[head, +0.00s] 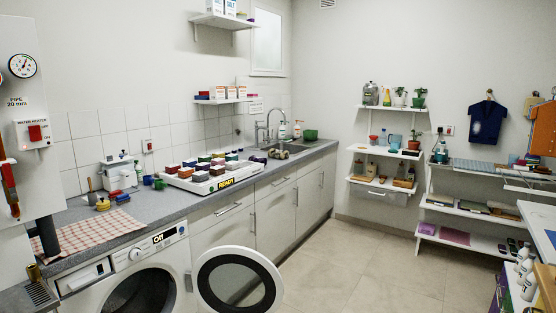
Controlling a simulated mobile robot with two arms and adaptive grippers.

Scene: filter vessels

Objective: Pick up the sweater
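A dark navy garment (488,122), which looks like the sweater, hangs on the back wall at the right from a hanger on a small hook. It is spread flat and appears short-sleeved, with a lighter pattern too small to make out. It hangs above a grey shelf top, to the right of the plant shelves. Neither of my grippers is in view, and nothing is seen touching the garment.
The washing machine's round door (238,283) stands open into the floor space. A counter with a white tray (212,183) of coloured blocks runs along the left wall. Shelves (470,211) stand below the garment. The tiled floor (350,265) in the middle is clear.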

